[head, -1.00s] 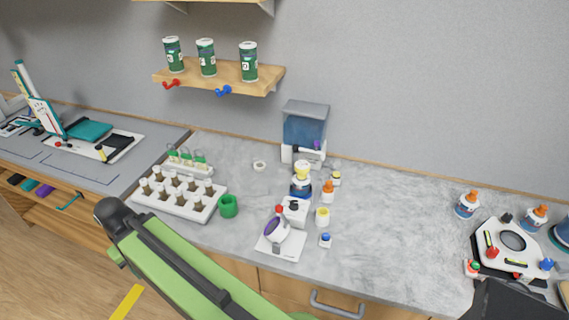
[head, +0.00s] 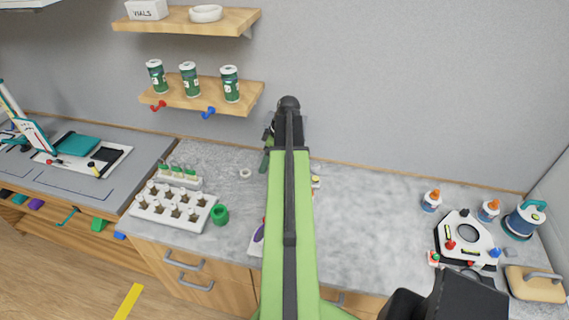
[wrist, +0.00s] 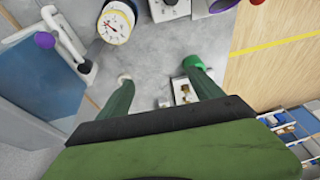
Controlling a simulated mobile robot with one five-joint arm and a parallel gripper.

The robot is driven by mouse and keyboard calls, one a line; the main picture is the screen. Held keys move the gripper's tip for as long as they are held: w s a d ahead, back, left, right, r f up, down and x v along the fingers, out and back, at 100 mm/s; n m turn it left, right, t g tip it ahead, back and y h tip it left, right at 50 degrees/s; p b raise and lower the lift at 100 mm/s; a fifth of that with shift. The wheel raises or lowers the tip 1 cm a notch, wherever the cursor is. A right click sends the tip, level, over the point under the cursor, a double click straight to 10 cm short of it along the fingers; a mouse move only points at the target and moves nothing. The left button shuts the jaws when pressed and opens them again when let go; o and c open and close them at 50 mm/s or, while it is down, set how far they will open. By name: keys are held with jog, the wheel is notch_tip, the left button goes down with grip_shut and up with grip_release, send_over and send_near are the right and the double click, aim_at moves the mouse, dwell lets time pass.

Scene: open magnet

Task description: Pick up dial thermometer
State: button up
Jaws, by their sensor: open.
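A round white dial with red marks, which looks like the dial thermometer (wrist: 114,27), shows at the upper left of the wrist view. It sits on or in a blue and yellow body, and its top edge is cut off. In the head view my arm hides that spot. My gripper (wrist: 160,80) is open and empty, its two green fingers spread over the counter. The dial lies beyond the left finger, apart from it. In the head view my gripper (head: 267,152) is near the wall at the back of the counter, partly hidden by my arm.
A green cup (head: 219,214) and a white vial rack (head: 171,206) stand left on the counter (head: 370,220). Shelves with green canisters (head: 189,78) hang above.

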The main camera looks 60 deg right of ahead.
jog(key=s+d+r+t+p, duration=0.15)
jog(key=s+d+r, duration=0.25)
jog(key=s+d, duration=0.55)
jog(key=shift+n+g, duration=0.25)
jog(key=shift+n, duration=0.05)
jog(key=b+x, duration=1.1)
jog(key=x, duration=0.1)
jog(key=shift+a+f, duration=0.1)
jog(key=shift+f, duration=0.2)
jog(key=shift+w, duration=0.1)
jog(key=b+x, duration=0.5)
jog(key=shift+f, duration=0.2)
jog(key=shift+r, duration=0.2)
jog(key=shift+c, duration=0.5)
